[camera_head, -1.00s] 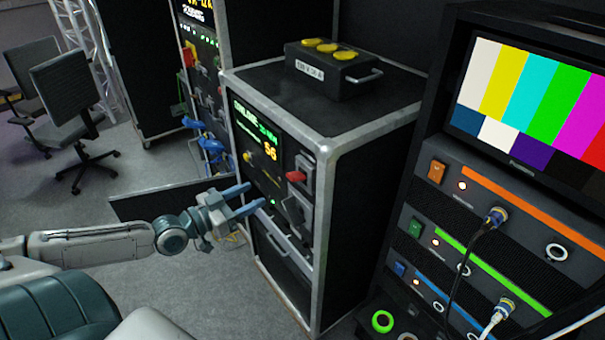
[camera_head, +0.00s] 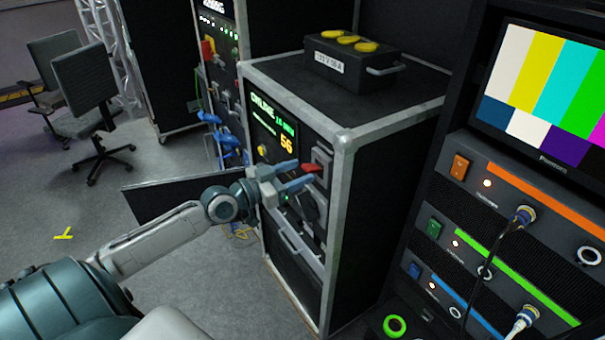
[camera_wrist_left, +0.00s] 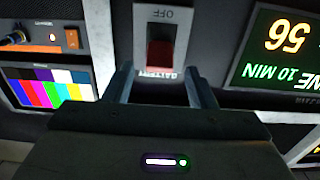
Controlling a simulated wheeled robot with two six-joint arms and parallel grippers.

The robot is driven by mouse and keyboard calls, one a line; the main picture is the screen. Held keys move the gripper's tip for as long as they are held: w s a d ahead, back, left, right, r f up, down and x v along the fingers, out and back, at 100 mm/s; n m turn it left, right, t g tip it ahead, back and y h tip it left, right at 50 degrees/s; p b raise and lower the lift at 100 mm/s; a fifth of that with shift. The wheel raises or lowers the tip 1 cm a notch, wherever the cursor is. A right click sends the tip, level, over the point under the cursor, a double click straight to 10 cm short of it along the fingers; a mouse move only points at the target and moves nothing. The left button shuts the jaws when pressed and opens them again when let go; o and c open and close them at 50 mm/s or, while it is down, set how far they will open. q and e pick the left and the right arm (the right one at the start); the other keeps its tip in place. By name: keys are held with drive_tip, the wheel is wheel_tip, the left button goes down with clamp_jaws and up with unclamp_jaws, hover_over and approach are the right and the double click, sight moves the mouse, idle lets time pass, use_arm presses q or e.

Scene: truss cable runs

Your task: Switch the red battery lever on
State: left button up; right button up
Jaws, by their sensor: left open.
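The red battery lever (camera_head: 311,168) sits on a grey plate on the front of the black, silver-edged cabinet (camera_head: 385,160). In the left wrist view, upside down, the red lever (camera_wrist_left: 161,50) shows between the words OFF and BATTERY. My left gripper (camera_head: 306,172) is open, with its two fingers pointing at the panel. In the left wrist view the fingers of my left gripper (camera_wrist_left: 161,82) stand on either side of the lever's line, with nothing between them. I cannot tell whether a fingertip touches the panel. My right gripper is not in view.
The lit display (camera_head: 273,128) reads 56 and 10 MIN, beside the lever. A black box with yellow caps (camera_head: 352,62) stands on the cabinet. A rack (camera_head: 470,220) with a colour-bar monitor is to the right. A dark flap (camera_head: 165,200) juts out left of the cabinet.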

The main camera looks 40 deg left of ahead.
sight(312, 169)
use_arm(q)
drive_tip(key=shift+x, duration=1)
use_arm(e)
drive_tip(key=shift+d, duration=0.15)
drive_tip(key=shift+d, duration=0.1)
use_arm(q)
drive_tip(key=c, duration=1)
drive_tip(key=r+g+p, duration=0.1)
drive_tip(key=p, duration=0.2)
drive_tip(key=shift+w+d+r+p, duration=0.1)
drive_tip(key=shift+w+r+p, duration=0.1)
drive_tip(key=shift+p, duration=0.2)
drive_tip(key=shift+f+g+y+p, duration=0.1)
drive_tip(key=shift+g+y+p, duration=0.3)
drive_tip(key=shift+p, duration=0.2)
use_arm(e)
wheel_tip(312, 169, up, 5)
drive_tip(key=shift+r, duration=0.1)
use_arm(q)
drive_tip(key=o, duration=1)
